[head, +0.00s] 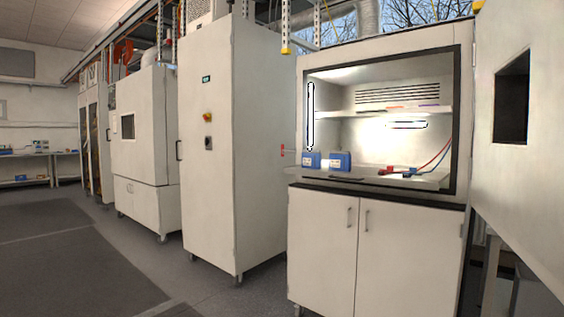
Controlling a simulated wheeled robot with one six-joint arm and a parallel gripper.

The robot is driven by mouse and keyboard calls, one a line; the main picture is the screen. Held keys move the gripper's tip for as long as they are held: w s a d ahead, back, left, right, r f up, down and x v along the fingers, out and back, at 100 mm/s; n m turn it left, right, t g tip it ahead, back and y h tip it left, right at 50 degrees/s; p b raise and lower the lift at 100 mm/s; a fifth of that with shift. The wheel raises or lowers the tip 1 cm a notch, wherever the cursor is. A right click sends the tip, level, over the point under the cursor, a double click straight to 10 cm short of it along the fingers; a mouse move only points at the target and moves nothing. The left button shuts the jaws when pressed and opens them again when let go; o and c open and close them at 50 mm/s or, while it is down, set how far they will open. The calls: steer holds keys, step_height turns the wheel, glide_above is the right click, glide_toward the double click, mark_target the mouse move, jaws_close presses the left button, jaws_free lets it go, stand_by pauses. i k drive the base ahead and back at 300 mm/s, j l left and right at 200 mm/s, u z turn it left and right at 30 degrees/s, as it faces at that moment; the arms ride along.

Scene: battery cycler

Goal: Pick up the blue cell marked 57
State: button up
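Two blue box-shaped cells stand side by side at the left front of the lit chamber in the white cabinet. One is the left blue cell (311,162) and the other is the right blue cell (340,161). Both have pale labels on the front, too small to read, so I cannot tell which is marked 57. My gripper is not in view.
The lit chamber (383,183) has a dark frame, an inner shelf (390,111) and red and blue leads (400,171) at its right. A tall white cabinet (226,160) stands left. A white panel (535,130) rises close at right. Grey floor (80,250) is clear at left.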

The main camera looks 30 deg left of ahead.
mark_target(309, 160)
steer(key=i+j+u, duration=0.35)
steer(key=i+j, duration=0.15)
steer(key=j, duration=0.2)
steer(key=i+j+u, duration=0.35)
steer(key=i+j, duration=0.2)
